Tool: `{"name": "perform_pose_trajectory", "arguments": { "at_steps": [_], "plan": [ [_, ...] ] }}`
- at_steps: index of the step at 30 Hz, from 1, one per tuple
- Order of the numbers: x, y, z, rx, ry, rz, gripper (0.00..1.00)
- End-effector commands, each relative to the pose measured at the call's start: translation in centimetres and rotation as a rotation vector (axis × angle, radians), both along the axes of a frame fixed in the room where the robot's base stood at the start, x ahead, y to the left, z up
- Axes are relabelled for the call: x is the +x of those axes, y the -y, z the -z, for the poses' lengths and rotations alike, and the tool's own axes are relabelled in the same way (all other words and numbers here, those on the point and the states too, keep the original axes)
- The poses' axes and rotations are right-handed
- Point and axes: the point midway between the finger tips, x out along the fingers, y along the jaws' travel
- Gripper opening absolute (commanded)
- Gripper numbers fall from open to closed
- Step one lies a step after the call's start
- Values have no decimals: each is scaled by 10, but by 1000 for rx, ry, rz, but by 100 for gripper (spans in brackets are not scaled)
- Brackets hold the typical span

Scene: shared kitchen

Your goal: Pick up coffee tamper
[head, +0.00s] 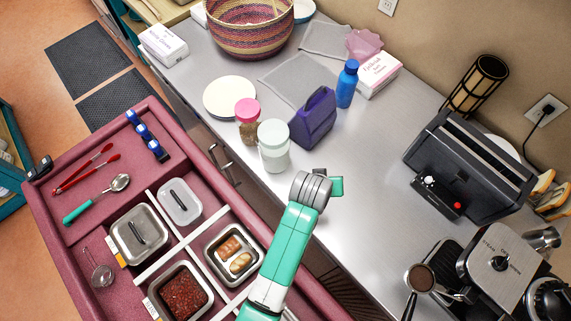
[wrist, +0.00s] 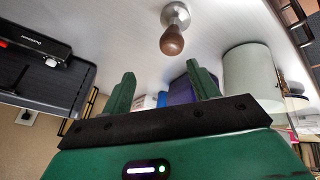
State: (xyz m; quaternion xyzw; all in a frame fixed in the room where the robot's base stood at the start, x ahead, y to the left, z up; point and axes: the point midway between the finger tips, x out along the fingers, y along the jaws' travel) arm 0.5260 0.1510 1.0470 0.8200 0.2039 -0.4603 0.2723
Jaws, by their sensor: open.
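The coffee tamper shows at the top of the wrist view, with a round wooden handle (wrist: 172,42) and a shiny metal base (wrist: 177,13) against the pale counter. The wrist picture appears upside down, and the tamper seems to stand on its base. My gripper (wrist: 160,70) has its two green fingers apart with nothing held between them. The tamper is beyond the fingertips, apart from them. In the head view my gripper (head: 336,186) is over the counter, right of the white-lidded jar. I cannot make out the tamper in the head view; my arm may hide it.
The white-lidded jar (head: 274,150), a purple container (head: 315,118) and a blue bottle (head: 347,85) stand behind my gripper. A black toaster (head: 455,165) and coffee machine (head: 500,255) are at right. An open red drawer (head: 85,210) holds utensils and food containers. Counter between gripper and toaster is clear.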

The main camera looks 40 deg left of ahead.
Motion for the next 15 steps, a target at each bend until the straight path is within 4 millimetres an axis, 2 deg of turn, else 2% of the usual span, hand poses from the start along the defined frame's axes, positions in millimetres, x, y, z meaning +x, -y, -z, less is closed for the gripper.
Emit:
{"name": "perform_pose_trajectory", "arguments": {
  "at_steps": [3, 5, 12, 15],
  "plan": [
    [-15, -1, 19, -30, -61, -21, 60],
    [-16, -1, 21, -32, -65, -24, 60],
    [-5, -3, 43, -31, -63, -23, 60],
    [-3, -3, 44, -29, -60, -23, 60]
  ]
}}
